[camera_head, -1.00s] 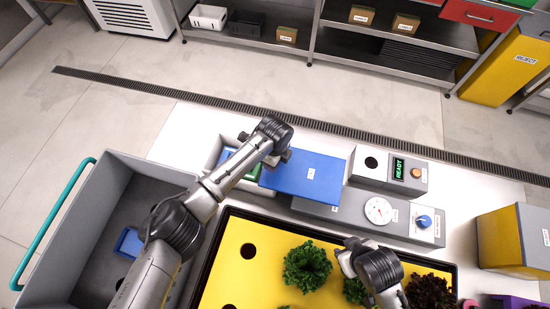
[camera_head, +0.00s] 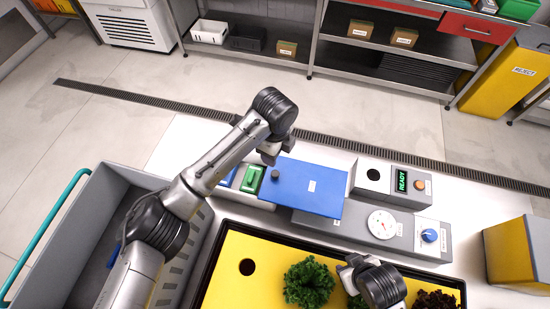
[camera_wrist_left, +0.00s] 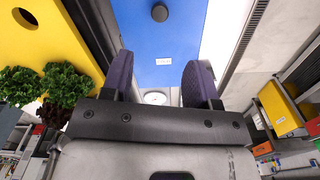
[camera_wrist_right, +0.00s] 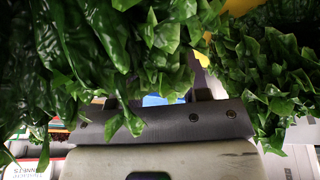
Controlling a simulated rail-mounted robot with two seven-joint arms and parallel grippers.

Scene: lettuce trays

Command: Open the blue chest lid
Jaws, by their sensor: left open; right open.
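The blue chest lid (camera_head: 305,195) lies flat, with a dark round knob (camera_head: 276,174) near its left end and a small white label. The lid also fills the upper middle of the left wrist view (camera_wrist_left: 184,35), with the knob (camera_wrist_left: 160,13) at the top. My left gripper (camera_head: 271,152) is open and empty, just beyond the lid's back-left edge, close to the knob but apart from it. My right gripper (camera_head: 346,266) is open among the lettuces at the front. Leaves hide much of it in the right wrist view (camera_wrist_right: 165,88).
A grey scale (camera_head: 382,222) and a box with a READY display (camera_head: 385,183) stand right of the lid. Green and blue items (camera_head: 251,179) lie at its left. The yellow lettuce tray (camera_head: 220,275) is in front. A grey bin (camera_head: 50,235) stands left.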

